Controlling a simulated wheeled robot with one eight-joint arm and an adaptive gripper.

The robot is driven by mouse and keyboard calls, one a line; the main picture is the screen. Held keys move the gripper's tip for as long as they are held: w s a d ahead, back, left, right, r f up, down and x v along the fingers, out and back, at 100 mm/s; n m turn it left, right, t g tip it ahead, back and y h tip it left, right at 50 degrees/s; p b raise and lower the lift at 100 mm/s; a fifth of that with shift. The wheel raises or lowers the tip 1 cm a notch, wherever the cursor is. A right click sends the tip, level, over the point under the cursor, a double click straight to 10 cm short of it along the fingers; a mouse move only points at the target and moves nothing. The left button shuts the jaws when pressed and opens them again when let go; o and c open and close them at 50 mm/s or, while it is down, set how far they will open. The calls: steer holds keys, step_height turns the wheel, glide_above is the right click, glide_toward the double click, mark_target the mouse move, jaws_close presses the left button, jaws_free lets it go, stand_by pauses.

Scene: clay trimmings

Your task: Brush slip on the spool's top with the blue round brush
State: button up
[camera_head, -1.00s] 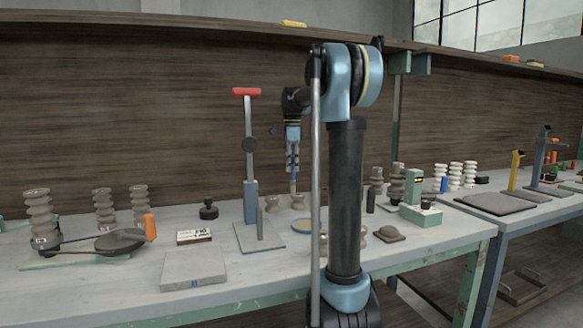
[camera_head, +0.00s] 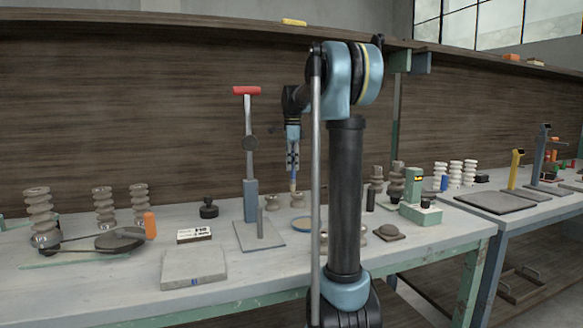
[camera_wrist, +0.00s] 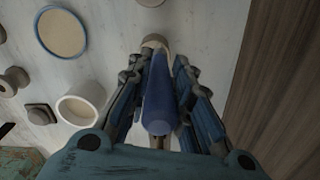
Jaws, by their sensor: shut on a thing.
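My gripper (camera_head: 293,172) hangs pointing down over the back of the table. In the wrist view my gripper (camera_wrist: 155,64) is shut on the blue round brush (camera_wrist: 158,95), its blue handle lying between the fingers. A round tan end (camera_wrist: 153,41) shows beyond the fingertips; I cannot tell whether it is the brush head or a spool's top. In the head view the brush's lower end (camera_head: 293,187) is just above or at a small pale clay spool (camera_head: 297,200); contact is too small to tell. A blue-rimmed dish of tan slip (camera_wrist: 40,32) stands to the left in the wrist view.
A pale cup (camera_wrist: 66,108) and a dark square-based piece (camera_wrist: 40,113) stand near the dish. A red-handled press stand (camera_head: 250,190) is left of my gripper. Several ribbed spools (camera_head: 40,215) stand at the left. A grey slab (camera_head: 193,268) lies at the front.

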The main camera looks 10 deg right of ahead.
steer(key=shift+s+r, duration=0.1)
steer(key=shift+s, duration=0.05)
steer(key=shift+s+d, duration=0.2)
steer(key=shift+s, duration=0.75)
steer(key=shift+f, duration=0.35)
stand_by(0.7)
steer(key=shift+r, duration=0.35)
steer(key=shift+d, duration=0.2)
steer(key=shift+s+d, duration=0.35)
steer(key=shift+d, duration=0.5)
steer(key=shift+f, duration=0.35)
stand_by(0.8)
